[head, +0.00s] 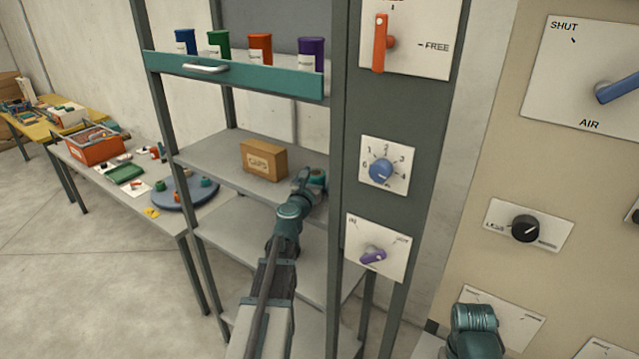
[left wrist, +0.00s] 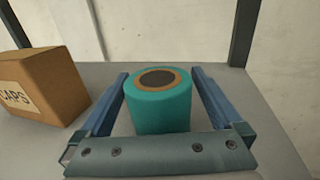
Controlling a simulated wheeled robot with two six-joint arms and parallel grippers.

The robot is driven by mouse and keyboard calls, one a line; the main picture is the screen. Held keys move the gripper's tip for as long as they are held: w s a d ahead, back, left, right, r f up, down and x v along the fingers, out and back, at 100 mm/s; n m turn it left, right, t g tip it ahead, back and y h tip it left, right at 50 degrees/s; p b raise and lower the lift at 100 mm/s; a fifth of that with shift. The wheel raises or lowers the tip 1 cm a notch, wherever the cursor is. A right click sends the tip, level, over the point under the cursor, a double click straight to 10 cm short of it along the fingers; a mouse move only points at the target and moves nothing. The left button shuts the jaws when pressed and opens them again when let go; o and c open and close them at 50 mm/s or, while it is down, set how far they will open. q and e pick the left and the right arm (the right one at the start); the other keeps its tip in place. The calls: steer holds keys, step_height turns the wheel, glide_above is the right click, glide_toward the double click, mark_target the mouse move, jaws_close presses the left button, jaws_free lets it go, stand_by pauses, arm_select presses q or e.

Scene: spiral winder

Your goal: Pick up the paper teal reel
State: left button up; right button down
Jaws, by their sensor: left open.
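The teal reel (left wrist: 158,112) stands upright on a grey shelf, with a brown ring and dark centre on top. It also shows in the head view (head: 318,177), small and partly covered by my gripper. My left gripper (left wrist: 158,76) is open, with one blue finger on each side of the reel. Small gaps show between the fingers and the reel. In the head view my left gripper (head: 309,180) reaches onto the middle shelf from the front. My right gripper is not in view; only part of my right arm shows at the bottom right.
A cardboard box marked CAPS (head: 264,160) stands left of the reel on the shelf (head: 215,160). A rack post (head: 340,130) and dials are close on the right. Several coloured jars stand above, behind a teal drawer front (head: 235,76). A blue round tray (head: 185,194) lies on the left table.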

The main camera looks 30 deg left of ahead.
arm_select(q)
steer(key=shift+s, duration=0.1)
steer(key=shift+c, duration=1.3)
steer(key=c, duration=1.2)
steer(key=shift+r, duration=0.1)
step_height(320, 180, up, 10)
steer(key=p, duration=1)
